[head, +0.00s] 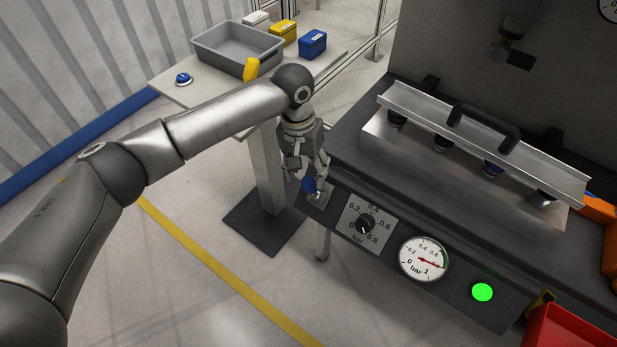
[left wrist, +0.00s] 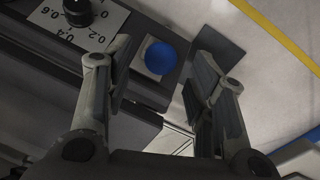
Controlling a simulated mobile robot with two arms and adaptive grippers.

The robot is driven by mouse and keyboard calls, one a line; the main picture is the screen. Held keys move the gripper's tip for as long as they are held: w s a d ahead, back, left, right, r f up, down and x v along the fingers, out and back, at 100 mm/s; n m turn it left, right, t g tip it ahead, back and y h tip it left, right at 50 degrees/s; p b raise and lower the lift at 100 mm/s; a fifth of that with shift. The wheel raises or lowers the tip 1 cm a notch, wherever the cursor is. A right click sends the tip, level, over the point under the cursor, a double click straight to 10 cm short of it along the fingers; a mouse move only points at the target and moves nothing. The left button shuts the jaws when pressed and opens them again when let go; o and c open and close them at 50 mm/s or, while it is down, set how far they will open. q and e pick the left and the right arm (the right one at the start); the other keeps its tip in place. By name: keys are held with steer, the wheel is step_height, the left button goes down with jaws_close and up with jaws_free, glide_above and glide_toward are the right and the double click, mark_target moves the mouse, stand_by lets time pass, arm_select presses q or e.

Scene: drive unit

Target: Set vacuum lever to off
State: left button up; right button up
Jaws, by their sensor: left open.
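The vacuum lever (head: 310,185) shows as a blue part at the left end of the drive unit's front panel, left of the pressure dial. In the left wrist view its round blue end (left wrist: 160,57) lies between my fingers, on a light plate. My left gripper (head: 308,172) is over the lever and points down at it. It also shows in the left wrist view (left wrist: 160,85), open, with a finger on each side of the blue end and gaps between. The lever's exact setting cannot be told. My right gripper is not in view.
The panel carries a black pressure knob (head: 366,223), a round gauge (head: 424,259) with a red needle and a lit green button (head: 482,292). A metal fixture with a black handle (head: 484,128) stands on the bench. A side table holds a grey bin (head: 222,50).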

mark_target(308, 178)
arm_select(q)
step_height(308, 178, down, 3)
steer(key=shift+d+f, duration=0.15)
steer(key=shift+f, duration=0.2)
steer(key=c, duration=0.9)
jaws_close()
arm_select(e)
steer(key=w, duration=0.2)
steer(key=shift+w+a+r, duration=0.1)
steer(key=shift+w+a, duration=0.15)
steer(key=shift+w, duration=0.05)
